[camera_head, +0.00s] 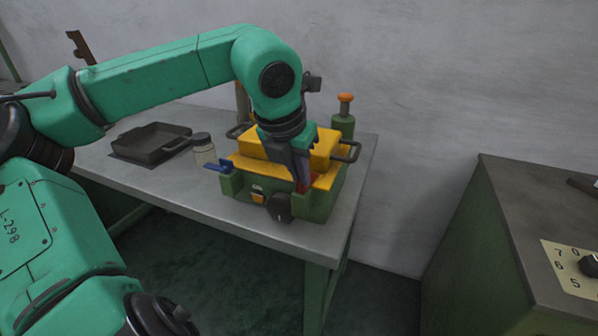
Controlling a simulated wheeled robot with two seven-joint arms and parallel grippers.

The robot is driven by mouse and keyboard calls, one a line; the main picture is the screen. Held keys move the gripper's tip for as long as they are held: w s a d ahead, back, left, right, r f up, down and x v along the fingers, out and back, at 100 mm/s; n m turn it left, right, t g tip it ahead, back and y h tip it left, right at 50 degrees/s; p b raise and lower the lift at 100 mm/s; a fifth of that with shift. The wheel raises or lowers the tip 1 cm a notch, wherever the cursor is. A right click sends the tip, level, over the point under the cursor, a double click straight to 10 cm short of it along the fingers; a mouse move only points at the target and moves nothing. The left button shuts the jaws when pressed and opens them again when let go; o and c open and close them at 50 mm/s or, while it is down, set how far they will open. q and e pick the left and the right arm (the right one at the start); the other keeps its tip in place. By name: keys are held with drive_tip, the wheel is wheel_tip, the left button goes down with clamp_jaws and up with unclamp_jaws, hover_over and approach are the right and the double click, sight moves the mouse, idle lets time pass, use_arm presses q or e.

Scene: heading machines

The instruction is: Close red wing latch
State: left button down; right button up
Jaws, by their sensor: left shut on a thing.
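A green and yellow machine (249,167) stands on the grey table. The red wing latch (307,183) shows only as a small red piece at the machine's front right, mostly covered by my left gripper. My left gripper (302,185) points down over the front of the machine and is shut on the red latch. A blue latch (218,167) sticks out at the machine's left front. My right gripper is not in view.
A dark tray (152,143) and a glass jar (204,151) stand left of the machine on the table (190,190). A green post with an orange knob (345,104) rises behind it.

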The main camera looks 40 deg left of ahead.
use_arm(q)
drive_tip(key=shift+s+d+f+n, duration=0.15)
drive_tip(key=shift+f+n, duration=0.15)
drive_tip(key=shift+n, duration=0.2)
drive_tip(key=c, duration=1)
unclamp_jaws()
drive_tip(key=shift+w, duration=0.2)
drive_tip(key=p+v, duration=0.1)
drive_tip(key=v, duration=1.3)
drive_tip(key=shift+r, duration=0.35)
drive_tip(key=shift+d, duration=0.1)
